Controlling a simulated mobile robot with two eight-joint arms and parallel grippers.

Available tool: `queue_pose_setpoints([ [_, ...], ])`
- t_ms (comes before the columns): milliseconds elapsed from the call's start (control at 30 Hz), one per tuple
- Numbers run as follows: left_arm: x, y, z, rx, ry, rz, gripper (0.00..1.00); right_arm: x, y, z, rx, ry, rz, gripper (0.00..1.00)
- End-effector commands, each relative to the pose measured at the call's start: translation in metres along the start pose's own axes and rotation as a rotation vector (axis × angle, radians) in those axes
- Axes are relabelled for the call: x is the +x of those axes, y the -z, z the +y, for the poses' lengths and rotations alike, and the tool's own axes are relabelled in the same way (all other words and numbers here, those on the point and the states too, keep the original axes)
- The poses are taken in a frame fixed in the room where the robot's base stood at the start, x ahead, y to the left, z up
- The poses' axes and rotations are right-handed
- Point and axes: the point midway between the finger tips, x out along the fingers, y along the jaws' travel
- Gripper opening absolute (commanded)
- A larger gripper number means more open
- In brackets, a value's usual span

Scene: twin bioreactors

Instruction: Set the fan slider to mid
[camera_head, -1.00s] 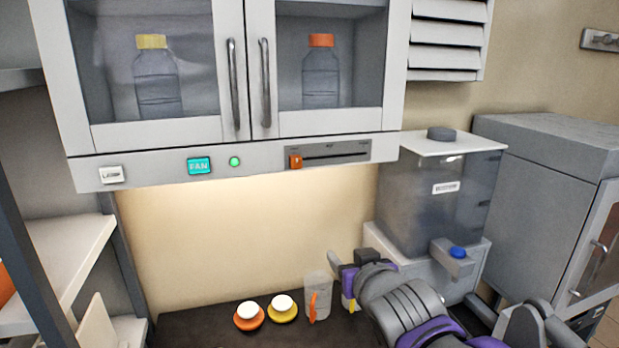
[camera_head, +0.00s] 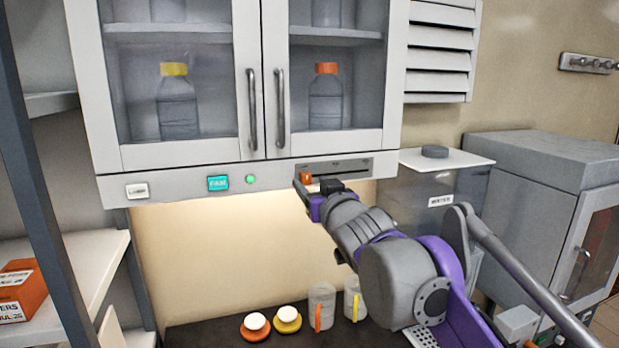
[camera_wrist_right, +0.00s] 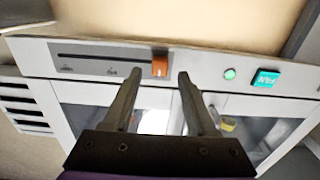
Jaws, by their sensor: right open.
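The fan slider's orange knob (camera_head: 305,178) sits at the left end of its dark slot (camera_head: 338,166) on the panel under the wall cabinet. It also shows in the right wrist view (camera_wrist_right: 160,64), where the picture is upside down and the slot (camera_wrist_right: 105,59) runs to the left. My right gripper (camera_head: 309,190) is raised to the panel, just in front of the knob. In the wrist view its two fingers (camera_wrist_right: 157,77) are apart, with the knob between and beyond their tips. I cannot tell whether they touch it. My left gripper is not in view.
A teal FAN button (camera_head: 218,183), a green light (camera_head: 251,179) and a white light switch (camera_head: 137,191) are on the same panel, left of the slider. Cabinet handles (camera_head: 280,108) hang above it. A water tank (camera_head: 425,200) stands right, near my arm.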

Motion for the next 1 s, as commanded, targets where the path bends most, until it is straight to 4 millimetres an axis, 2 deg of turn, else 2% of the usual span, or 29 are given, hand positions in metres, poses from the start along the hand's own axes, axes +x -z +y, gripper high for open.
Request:
queue_pose_setpoints([
  [100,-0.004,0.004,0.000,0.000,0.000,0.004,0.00,0.015,0.002,0.000,-0.001,0.000,0.001,0.57],
  [200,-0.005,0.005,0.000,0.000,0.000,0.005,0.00,0.021,0.001,0.000,0.000,0.000,0.000,0.57],
  [533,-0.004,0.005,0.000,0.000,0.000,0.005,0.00,0.024,-0.001,0.000,0.000,0.000,-0.001,0.56],
  [833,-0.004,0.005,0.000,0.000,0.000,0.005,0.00,0.024,-0.001,0.000,0.000,-0.001,-0.001,0.02],
  [1000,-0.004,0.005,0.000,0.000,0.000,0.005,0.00,0.024,-0.001,0.000,0.000,-0.001,-0.001,0.00],
])
